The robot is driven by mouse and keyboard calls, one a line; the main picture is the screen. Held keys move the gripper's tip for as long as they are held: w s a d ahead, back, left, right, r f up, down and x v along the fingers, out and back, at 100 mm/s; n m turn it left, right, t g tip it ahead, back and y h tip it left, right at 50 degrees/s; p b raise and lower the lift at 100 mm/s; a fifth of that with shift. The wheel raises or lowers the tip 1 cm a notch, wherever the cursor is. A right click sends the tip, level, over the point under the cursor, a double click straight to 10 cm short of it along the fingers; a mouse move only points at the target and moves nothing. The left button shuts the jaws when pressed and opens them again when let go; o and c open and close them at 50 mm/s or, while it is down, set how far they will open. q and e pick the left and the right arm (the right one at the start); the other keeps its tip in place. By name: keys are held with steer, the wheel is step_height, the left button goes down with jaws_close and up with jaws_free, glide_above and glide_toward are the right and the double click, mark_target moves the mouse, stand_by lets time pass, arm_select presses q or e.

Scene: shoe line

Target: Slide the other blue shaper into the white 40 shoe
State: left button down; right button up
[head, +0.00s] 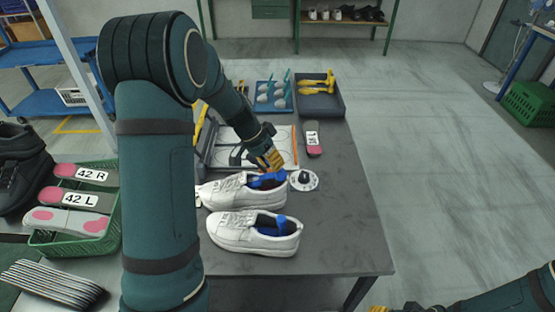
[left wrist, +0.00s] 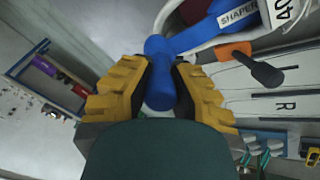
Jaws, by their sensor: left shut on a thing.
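Two white shoes stand side by side on the grey table, a far one (head: 225,192) and a near one (head: 232,232). One blue shaper (head: 268,222) sits in the near shoe's opening. My left gripper (head: 268,162) is above the heel end of the far shoe, shut on the knobbed handle of the other blue shaper (head: 265,182). In the left wrist view this shaper (left wrist: 205,32) shows the words SHAPER and 40, with its handle between the yellow fingers (left wrist: 160,90). It is at the far shoe's opening; how deep is hidden. My right gripper (head: 384,309) is partly cut off at the bottom edge.
A white round dial (head: 303,180) lies right of the far shoe. An insole (head: 312,138) lies behind it. A dark tray (head: 320,100) with yellow tools and a blue tray (head: 260,96) stand at the back. A green basket (head: 110,232) of insoles is at left. The table's right front is clear.

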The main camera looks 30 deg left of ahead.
mark_target(276, 174)
arm_select(q)
steer(key=shift+s+a+f, duration=0.1)
steer(key=shift+a+f, duration=0.05)
steer(key=shift+f, duration=0.15)
steer(key=shift+d+f+g+y+p, duration=0.3)
steer(key=shift+f+g+y+p, duration=0.2)
steer(key=shift+f+y+p, duration=0.3)
steer(key=shift+w+d+f+y+p, duration=0.1)
steer(key=shift+w+f+y+p, duration=0.05)
steer(key=shift+f+p, duration=0.2)
steer(key=shift+w+f+y+p, duration=0.1)
steer(key=shift+f+y+p, duration=0.1)
steer(key=shift+f, duration=0.2)
steer(key=shift+d+f+g+y+p, duration=0.2)
steer(key=shift+f+g+y+p, duration=0.15)
steer(key=shift+f+p, duration=0.25)
steer(key=shift+d+f+g+y+p, duration=0.15)
steer(key=shift+f+g+y+p, duration=0.1)
steer(key=shift+f+y+p, duration=0.35)
steer(key=shift+w+f, duration=0.2)
steer(key=shift+f, duration=0.35)
steer(key=c, duration=1)
jaws_free()
steer(key=shift+r, duration=0.2)
